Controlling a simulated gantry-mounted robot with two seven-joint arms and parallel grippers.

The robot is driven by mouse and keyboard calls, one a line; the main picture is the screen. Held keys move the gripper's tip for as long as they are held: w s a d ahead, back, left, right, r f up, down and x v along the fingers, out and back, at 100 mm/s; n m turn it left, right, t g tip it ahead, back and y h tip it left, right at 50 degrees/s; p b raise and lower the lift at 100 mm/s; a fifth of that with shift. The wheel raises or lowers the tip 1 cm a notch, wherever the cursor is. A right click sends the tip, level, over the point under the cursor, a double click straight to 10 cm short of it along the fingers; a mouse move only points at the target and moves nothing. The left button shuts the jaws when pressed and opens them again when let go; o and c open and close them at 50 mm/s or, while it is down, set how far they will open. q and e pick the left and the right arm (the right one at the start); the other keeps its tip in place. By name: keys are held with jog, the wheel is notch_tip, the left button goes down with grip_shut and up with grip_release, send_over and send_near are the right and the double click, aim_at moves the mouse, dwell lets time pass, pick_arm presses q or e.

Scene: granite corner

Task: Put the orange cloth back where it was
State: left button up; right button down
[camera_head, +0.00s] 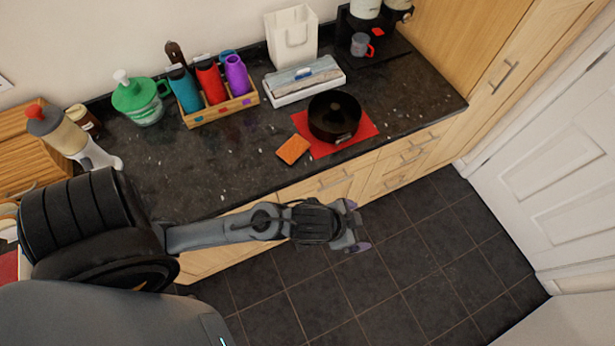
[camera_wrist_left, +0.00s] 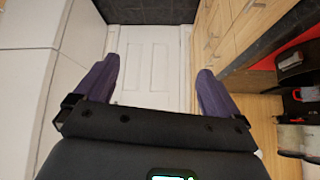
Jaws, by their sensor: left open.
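The orange cloth (camera_head: 293,149) lies as a small flat folded piece on the dark granite counter near its front edge. It is just left of a red mat (camera_head: 361,127) that bears a black round pan (camera_head: 333,117). My left gripper (camera_head: 353,231) is open and empty, over the floor in front of the counter drawers. It is apart from the cloth, lower and to the right in the head view. In the left wrist view its purple fingers (camera_wrist_left: 157,85) are spread with nothing between them. My right gripper is not in view.
A wooden rack (camera_head: 221,106) holds several bottles at the back. A white box (camera_head: 304,80) stands behind the pan, with a white bag (camera_head: 292,37) beyond. The counter's front left stretch is clear.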

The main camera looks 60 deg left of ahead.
pick_arm(q)
jog(key=s+a+f+n+g+y, duration=0.1)
jog(key=s+a+f+n+g, duration=0.1)
jog(key=s+a, duration=0.6)
jog(key=shift+s+f+g+y, duration=0.3)
jog(key=shift+s+f+g, duration=0.6)
jog(key=shift+s, duration=0.15)
jog(key=shift+r, duration=0.1)
notch_tip(320, 180, up, 3)
jog(key=p, duration=0.2)
jog(key=shift+d+p, duration=0.1)
jog(key=shift+p, duration=0.3)
